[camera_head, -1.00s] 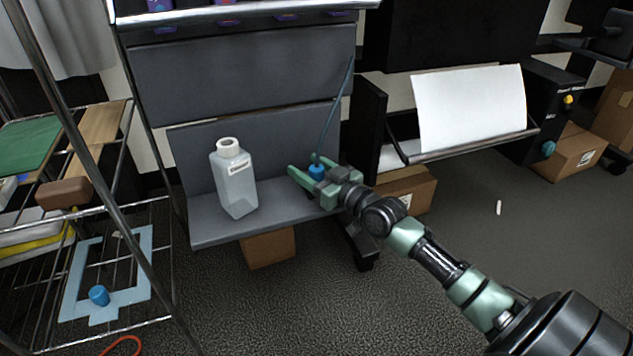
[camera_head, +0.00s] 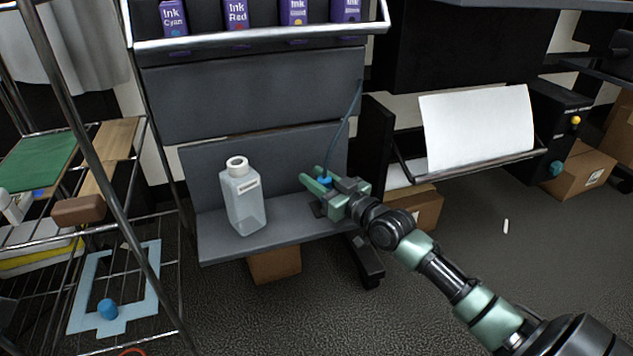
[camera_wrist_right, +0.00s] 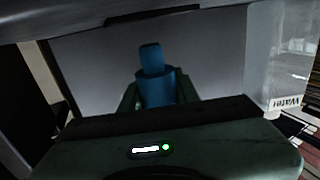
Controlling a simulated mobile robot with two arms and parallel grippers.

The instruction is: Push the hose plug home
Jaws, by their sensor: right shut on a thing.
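The blue hose plug (camera_head: 325,181) is at the end of a thin dark hose (camera_head: 343,125) that hangs down in front of the grey panel. My right gripper (camera_head: 318,184) is shut on the plug above the right part of the grey shelf. In the right wrist view the blue plug (camera_wrist_right: 155,88) stands upright between the green fingers. A translucent white bottle (camera_head: 243,200) with an open neck and a label stands on the shelf (camera_head: 285,222), left of the gripper and apart from it. The plug's lower end is hidden. My left gripper is not in view.
Several ink boxes (camera_head: 237,14) stand in the rack above. A wire rack (camera_head: 165,300) at left holds a light blue frame (camera_head: 150,255) and a blue cap (camera_head: 107,309). Cardboard boxes (camera_head: 275,263) sit below the shelf and at right. Floor at right is mostly clear.

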